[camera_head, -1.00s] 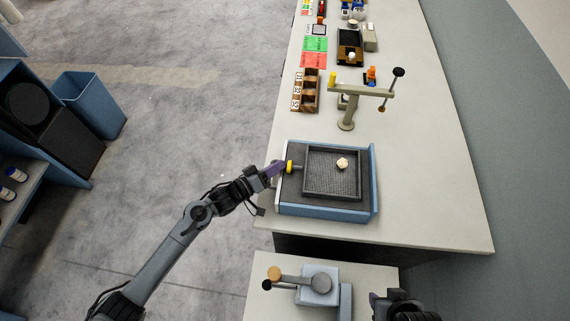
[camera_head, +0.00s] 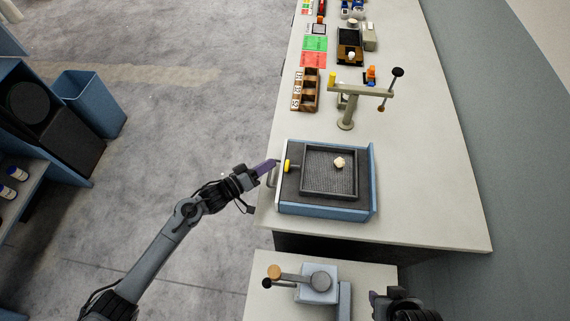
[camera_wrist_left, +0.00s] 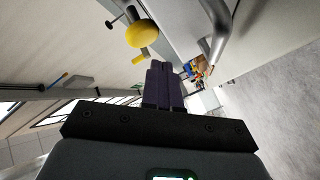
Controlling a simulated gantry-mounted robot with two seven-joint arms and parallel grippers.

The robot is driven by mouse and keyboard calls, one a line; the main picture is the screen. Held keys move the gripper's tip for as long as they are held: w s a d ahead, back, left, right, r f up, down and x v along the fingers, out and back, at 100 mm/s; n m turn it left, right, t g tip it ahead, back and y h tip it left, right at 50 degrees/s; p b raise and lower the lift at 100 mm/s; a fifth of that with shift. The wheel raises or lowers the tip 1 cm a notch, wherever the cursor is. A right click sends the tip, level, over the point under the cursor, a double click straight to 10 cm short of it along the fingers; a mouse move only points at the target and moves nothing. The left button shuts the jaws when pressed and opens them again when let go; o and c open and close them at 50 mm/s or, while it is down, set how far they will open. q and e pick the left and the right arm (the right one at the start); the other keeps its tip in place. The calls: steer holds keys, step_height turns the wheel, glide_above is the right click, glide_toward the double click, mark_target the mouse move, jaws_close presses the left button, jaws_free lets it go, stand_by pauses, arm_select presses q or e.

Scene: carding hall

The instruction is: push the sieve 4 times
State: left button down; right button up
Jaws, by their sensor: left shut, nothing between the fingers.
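The sieve (camera_head: 330,195) is a dark square frame with a mesh floor, lying in a blue-sided tray (camera_head: 325,211) on the bench. A pale lump (camera_head: 339,162) rests on its mesh. A yellow knob (camera_head: 287,166) sticks out from the sieve's left side; it also shows in the left wrist view (camera_wrist_left: 142,33). My left gripper (camera_head: 275,163) is shut and empty, its purple fingertips just left of the knob with a small gap. The fingers show in the left wrist view (camera_wrist_left: 163,85). My right gripper (camera_head: 375,298) is partly in view at the bottom; its jaws are unclear.
A grey bar handle (camera_head: 271,177) sits at the tray's left edge, close below my left fingers. A blue lever device (camera_head: 318,284) stands in front.

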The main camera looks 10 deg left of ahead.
arm_select(q)
steer(key=a, duration=0.3)
steer(key=shift+s+a, duration=0.2)
steer(key=shift+a, duration=0.15)
stand_by(2.4)
